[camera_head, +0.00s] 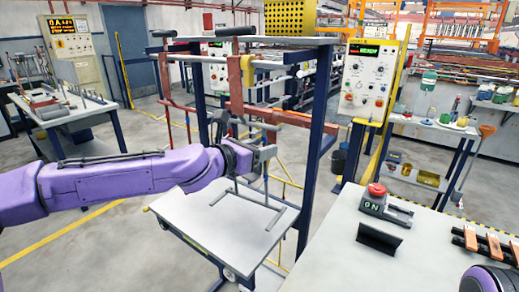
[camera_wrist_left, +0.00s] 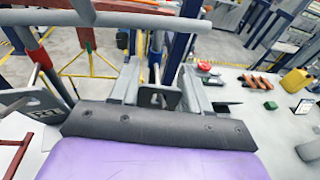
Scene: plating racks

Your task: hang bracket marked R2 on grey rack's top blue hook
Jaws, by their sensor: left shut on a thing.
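My left gripper (camera_head: 266,155) reaches in from the left and is shut at the lower part of the frame, above the white cart. In the left wrist view its two fingers (camera_wrist_left: 158,88) have a small grey plate with a hole, the bracket (camera_wrist_left: 155,97), between them. No mark is readable on it. Another grey plate (camera_wrist_left: 44,112) bears dark lettering that I cannot read surely. A grey stand (camera_head: 240,196) with two feet rests on the cart, partly behind the gripper. I cannot make out the top blue hook. My right gripper is not visible.
The white cart (camera_head: 190,222) has bare room. A table at the right carries a red button box (camera_head: 376,199) and a black plate (camera_head: 379,239).

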